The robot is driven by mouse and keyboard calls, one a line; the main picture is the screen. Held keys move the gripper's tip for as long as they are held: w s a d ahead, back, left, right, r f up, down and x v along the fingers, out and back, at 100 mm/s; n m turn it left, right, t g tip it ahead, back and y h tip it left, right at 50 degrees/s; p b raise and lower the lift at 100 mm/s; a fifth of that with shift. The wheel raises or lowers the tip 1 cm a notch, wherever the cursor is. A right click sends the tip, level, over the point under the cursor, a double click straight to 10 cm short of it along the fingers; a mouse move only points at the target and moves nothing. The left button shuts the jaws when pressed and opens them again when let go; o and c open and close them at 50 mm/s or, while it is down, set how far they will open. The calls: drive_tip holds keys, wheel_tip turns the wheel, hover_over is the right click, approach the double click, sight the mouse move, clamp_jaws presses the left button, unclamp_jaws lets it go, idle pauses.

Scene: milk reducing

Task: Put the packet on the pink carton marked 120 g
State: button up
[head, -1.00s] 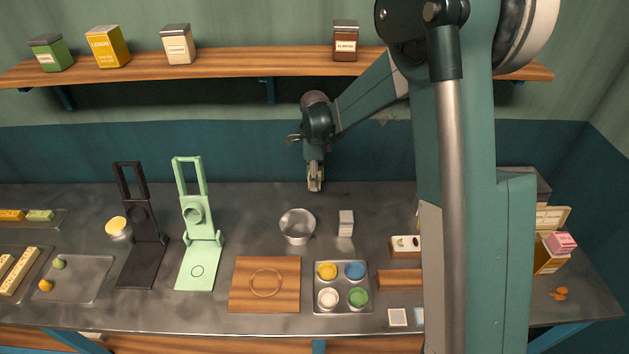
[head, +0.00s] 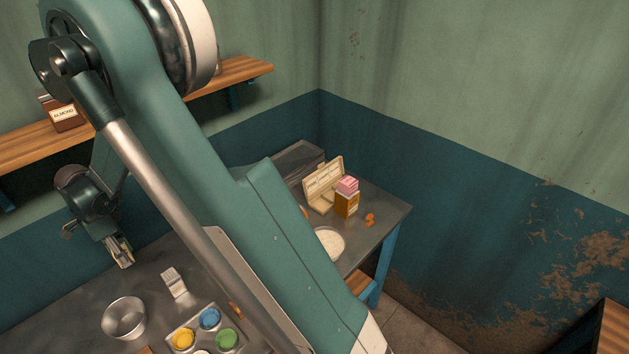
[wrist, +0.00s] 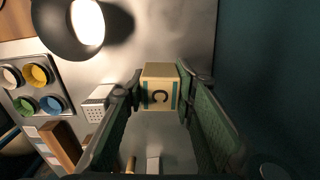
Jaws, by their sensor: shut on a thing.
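My gripper (head: 122,252) hangs over the table at the left of the head view. In the wrist view its two fingers (wrist: 160,90) are shut on a cream, box-shaped packet (wrist: 160,96) marked with a dark letter C and teal stripes. The table below shows around the packet, so it appears held above the surface. A pink carton (head: 348,185) sits on an orange-brown box (head: 346,206) near the far right corner of the table. The mark on the pink carton is too small to read.
My arm hides the table's middle.

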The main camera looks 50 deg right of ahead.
drive_tip(key=d+r, duration=0.3)
drive_tip(key=d, duration=1.7)
wheel_tip(320, 180, up, 13)
drive_tip(key=m+p, duration=0.4)
drive_tip(key=m, duration=1.3)
hover_over(348, 180)
drive_tip(key=shift+s+r, duration=0.15)
drive_tip(key=shift+r, duration=0.05)
drive_tip(key=shift+f, duration=2.95)
drive_tip(key=shift+f, duration=0.1)
drive_tip(key=shift+f, duration=1.95)
